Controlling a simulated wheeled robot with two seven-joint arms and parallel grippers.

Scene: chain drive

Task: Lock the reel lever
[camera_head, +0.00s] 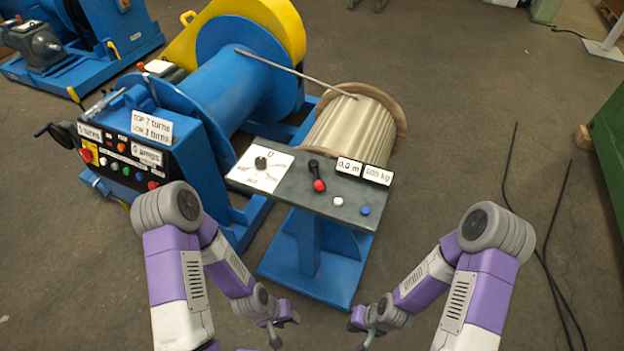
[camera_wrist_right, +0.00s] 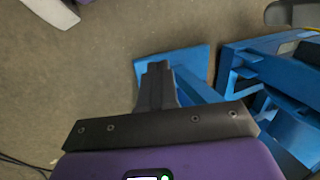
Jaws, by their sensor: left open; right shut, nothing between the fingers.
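The panel also carries a dial (camera_head: 261,163), a white button (camera_head: 338,201), a blue button (camera_head: 365,211) and small display plates. Behind it stand a blue winch drum (camera_head: 222,90) and a wound reel (camera_head: 352,130). Black cables (camera_head: 545,250) lie on the floor at right.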

